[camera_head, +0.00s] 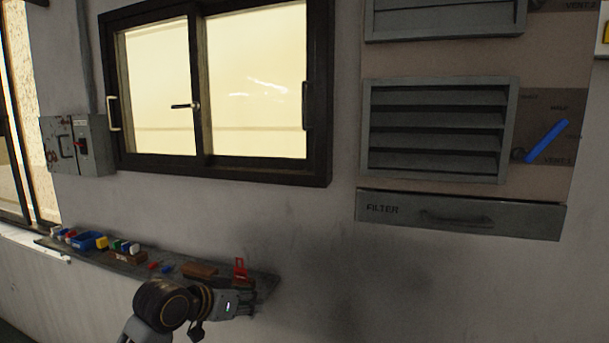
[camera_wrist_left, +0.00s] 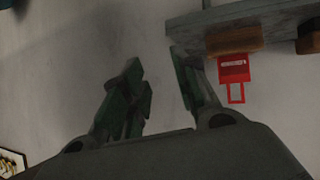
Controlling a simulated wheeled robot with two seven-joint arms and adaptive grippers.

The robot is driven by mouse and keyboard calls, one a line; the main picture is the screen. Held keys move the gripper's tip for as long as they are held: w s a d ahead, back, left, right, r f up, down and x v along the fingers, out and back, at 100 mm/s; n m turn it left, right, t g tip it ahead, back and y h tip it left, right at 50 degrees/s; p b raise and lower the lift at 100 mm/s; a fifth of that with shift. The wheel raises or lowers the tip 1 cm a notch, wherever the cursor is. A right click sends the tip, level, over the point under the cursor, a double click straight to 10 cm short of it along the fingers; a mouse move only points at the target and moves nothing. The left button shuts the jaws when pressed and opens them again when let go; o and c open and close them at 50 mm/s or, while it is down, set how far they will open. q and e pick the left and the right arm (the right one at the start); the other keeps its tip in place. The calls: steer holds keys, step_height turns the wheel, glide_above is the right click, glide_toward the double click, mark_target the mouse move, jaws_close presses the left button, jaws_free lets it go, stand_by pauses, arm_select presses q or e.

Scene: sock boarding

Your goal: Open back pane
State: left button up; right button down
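A sliding window in a dark frame (camera_head: 235,173) is set in the wall at the upper left. Its left pane (camera_head: 158,90) has a pale bar handle (camera_head: 113,113) at its left edge. Its right pane (camera_head: 255,85) has a dark handle (camera_head: 306,105) at its right edge. A small latch lever (camera_head: 185,106) sits at the middle stile. Both panes fill the frame and no gap shows. My left gripper (camera_head: 245,303) is low, below the window and beside the shelf end. In the wrist view its fingers (camera_wrist_left: 160,82) are apart and empty. My right gripper is not in view.
A narrow shelf (camera_head: 222,282) below the window holds several small items and a red tag (camera_head: 240,269). A grey switch box (camera_head: 85,145) is left of the window. A louvred vent (camera_head: 437,130) and a filter drawer (camera_head: 460,215) are at right. The wall between is clear.

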arm_select(q)
step_height(320, 180, up, 34)
steer(key=w+d+m+t+h, duration=0.1)
steer(key=d+m+t+h, duration=0.1)
steer(key=m+h, duration=0.3)
steer(key=h, duration=0.3)
glide_toward(304, 123)
steer(key=s+a+r, duration=0.2)
steer(key=a+r, duration=0.1)
steer(key=r, duration=0.2)
steer(key=shift+w+a+f+g, duration=0.1)
steer(key=shift+w+g, duration=0.05)
steer(key=shift+g, duration=0.15)
steer(key=shift+p+x, duration=1.85)
steer(key=shift+x, duration=5.05)
steer(key=shift+f, duration=0.1)
jaws_close()
